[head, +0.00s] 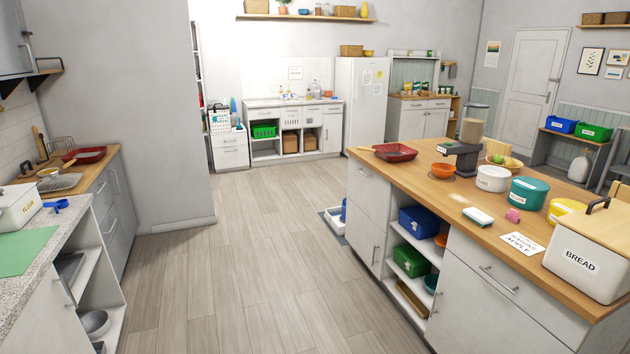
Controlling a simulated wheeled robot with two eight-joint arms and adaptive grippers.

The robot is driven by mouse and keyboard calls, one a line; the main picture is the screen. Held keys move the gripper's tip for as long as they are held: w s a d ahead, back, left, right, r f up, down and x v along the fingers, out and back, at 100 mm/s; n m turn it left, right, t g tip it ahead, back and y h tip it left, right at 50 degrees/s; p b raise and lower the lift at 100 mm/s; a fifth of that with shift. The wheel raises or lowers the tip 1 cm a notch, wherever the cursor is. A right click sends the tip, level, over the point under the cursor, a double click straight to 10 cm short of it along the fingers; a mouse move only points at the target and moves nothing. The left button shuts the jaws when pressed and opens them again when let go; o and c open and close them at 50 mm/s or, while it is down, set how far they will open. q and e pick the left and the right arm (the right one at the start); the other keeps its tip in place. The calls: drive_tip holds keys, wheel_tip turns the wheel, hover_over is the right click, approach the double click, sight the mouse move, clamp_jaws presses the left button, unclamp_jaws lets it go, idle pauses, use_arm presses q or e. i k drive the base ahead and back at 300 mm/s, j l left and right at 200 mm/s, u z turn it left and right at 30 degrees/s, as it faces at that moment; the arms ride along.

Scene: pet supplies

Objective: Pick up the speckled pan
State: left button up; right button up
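No pan in the head view can be told clearly as speckled at this size. A shallow dark red pan (395,152) lies flat on the far left end of the wooden island top (440,180). Another red pan (85,155) lies on the wooden counter at the left, near the wall. A grey flat tray or pan (58,183) lies in front of it on the same counter. A grey round bowl or pan (96,323) sits on the low open shelf at the lower left. Neither of my grippers is in view.
The wood floor (240,240) between the counters is clear. A bread bin (590,265), teal tub (527,193), white tub (491,179), orange bowl (443,171) and coffee machine (461,155) stand on the island. A pet tray (333,220) lies on the floor beside it.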

sight(391, 152)
drive_tip(key=i, duration=0.7)
drive_tip(key=i+z, duration=0.15)
drive_tip(key=i, duration=0.55)
drive_tip(key=i+j, duration=0.2)
drive_tip(key=i, duration=0.5)
drive_tip(key=i+j+z, duration=0.1)
drive_tip(key=i+z, duration=0.35)
drive_tip(key=i+j+z, duration=0.2)
drive_tip(key=z, duration=0.25)
drive_tip(key=i+j+z, duration=0.7)
drive_tip(key=j+z, duration=0.15)
drive_tip(key=i+j+z, duration=0.2)
drive_tip(key=j, duration=0.2)
drive_tip(key=j+z, duration=0.2)
drive_tip(key=j, duration=0.2)
drive_tip(key=i, duration=0.05)
